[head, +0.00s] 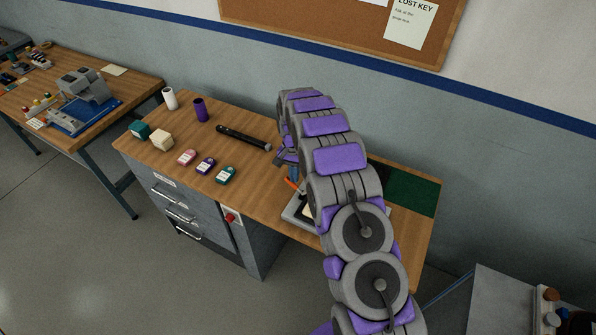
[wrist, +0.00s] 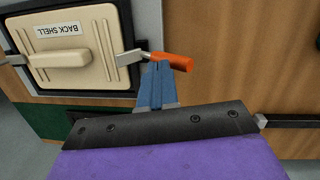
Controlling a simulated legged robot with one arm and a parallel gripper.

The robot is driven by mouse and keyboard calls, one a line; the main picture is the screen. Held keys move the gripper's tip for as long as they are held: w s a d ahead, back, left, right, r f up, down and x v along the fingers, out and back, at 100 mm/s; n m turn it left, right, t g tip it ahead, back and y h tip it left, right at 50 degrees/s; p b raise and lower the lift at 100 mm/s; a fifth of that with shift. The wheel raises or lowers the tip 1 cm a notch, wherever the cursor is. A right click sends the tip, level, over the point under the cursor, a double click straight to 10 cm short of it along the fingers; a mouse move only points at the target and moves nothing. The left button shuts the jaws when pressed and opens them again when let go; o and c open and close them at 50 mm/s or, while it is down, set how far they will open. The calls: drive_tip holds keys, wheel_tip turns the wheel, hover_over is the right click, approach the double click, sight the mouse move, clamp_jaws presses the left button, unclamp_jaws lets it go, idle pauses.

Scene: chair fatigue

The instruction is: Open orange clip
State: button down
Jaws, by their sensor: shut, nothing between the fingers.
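The orange clip (wrist: 170,61) shows in the wrist view, to the right of a cream block labelled "BACK SHELL" (wrist: 70,50) in a dark-rimmed tray. A grey metal piece joins the clip's left end and reaches over the tray's edge. My gripper (wrist: 157,68) has its blue fingers together and empty, with the tips beside or just touching the clip; exact contact is unclear. In the head view, a bit of the orange clip (head: 291,183) shows just left of my arm. My arm hides much of the tray there.
The tray lies on the wooden bench (head: 260,190). A black flashlight-like rod (head: 243,137) lies to the left. Pink (head: 187,157), purple (head: 206,166) and teal (head: 226,175) small items sit near the front edge. A green mat (head: 412,191) lies at the right end.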

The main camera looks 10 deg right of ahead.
drive_tip(key=shift+w+a+f+g+h, duration=0.3)
drive_tip(key=shift+a+g+h, duration=0.1)
drive_tip(key=shift+h, duration=0.1)
drive_tip(key=shift+w+a+f, duration=0.35)
drive_tip(key=shift+a+f, duration=0.05)
drive_tip(key=shift+a, duration=0.1)
drive_tip(key=shift+f, duration=0.15)
idle(0.4)
drive_tip(key=d+p+v, duration=0.1)
drive_tip(key=v, duration=1.2)
drive_tip(key=shift+w+a, duration=0.2)
drive_tip(key=shift+a, duration=0.2)
